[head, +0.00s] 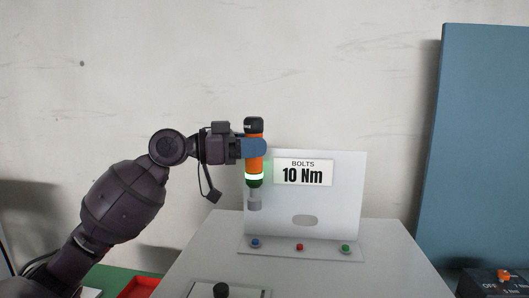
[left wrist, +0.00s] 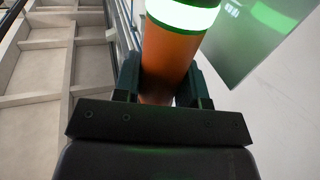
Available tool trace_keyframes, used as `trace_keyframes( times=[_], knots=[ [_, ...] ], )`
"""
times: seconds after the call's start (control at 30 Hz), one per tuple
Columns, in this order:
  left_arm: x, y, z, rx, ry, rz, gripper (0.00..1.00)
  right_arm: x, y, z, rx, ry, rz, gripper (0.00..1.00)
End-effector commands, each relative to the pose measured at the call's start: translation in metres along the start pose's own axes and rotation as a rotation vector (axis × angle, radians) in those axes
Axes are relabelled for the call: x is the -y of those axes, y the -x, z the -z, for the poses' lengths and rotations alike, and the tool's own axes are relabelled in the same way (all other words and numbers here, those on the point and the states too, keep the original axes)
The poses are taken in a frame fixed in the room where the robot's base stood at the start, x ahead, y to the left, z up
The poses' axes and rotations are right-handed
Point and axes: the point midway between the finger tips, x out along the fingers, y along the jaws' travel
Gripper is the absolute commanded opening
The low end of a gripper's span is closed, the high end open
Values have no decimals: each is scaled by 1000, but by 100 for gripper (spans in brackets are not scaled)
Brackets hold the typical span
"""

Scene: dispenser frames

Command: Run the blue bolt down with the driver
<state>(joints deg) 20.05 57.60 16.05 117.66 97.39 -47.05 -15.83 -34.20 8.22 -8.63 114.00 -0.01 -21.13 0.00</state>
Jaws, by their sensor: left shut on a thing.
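My left gripper (head: 256,148) is shut on the driver (head: 254,164), which has an orange body, a black cap and a lit green ring. The driver is upright, with its grey socket end (head: 254,203) pointing down. In the left wrist view the driver's orange body (left wrist: 168,60) stands between the two fingers. The blue bolt (head: 255,242) is at the left of the front ledge of the white bolt stand (head: 345,200). The socket end appears above the blue bolt, with a visible gap between them. My right gripper is not in view.
A red bolt (head: 299,247) and a green bolt (head: 345,248) sit on the same ledge. A sign (head: 303,172) on the panel reads "BOLTS 10 Nm". A blue panel (head: 485,150) stands at the right, with a switch box (head: 495,282) at its foot.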

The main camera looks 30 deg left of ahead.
Motion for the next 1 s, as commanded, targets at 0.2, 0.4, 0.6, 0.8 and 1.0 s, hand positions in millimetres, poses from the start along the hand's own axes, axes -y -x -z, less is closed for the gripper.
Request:
trace_keyframes(
  times=[0.2, 0.4, 0.6, 0.8, 1.0],
  knots=[
    [0, 0, 1, -2, -1, 0, 10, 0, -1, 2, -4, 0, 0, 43],
    [0, 0, -1, -3, -1, 0, 10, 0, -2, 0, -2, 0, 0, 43],
    [0, 0, -11, -3, 0, 0, 10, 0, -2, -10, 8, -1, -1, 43],
    [0, 0, -26, -1, 0, 0, 10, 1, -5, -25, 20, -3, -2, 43],
    [0, 0, -41, -1, 0, -1, 10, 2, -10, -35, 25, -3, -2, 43]
  ],
)
